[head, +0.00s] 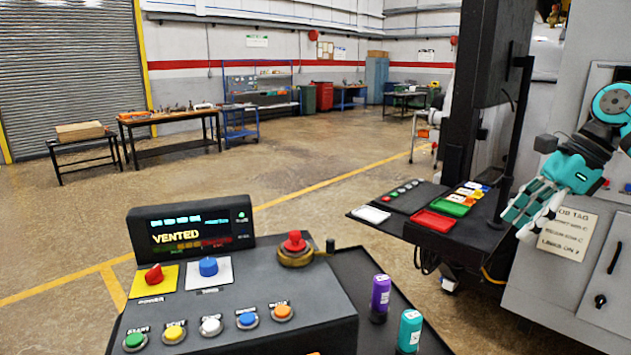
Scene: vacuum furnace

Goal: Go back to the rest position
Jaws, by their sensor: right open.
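My right gripper (521,222) is at the right of the head view, teal and white, reaching in from the right edge. It is open, and I see nothing between its fingers. It hangs in front of the grey cabinet (560,290) and just right of the dark side shelf (455,243). It partly covers the paper tag (569,237) on the cabinet. My left gripper is not in view.
A control console (240,315) with coloured buttons, a red mushroom knob (294,243) and a display (190,230) reading VENTED stands in front. Purple (380,293) and teal (410,328) cylinders stand beside it. A black post (515,130) rises near the gripper.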

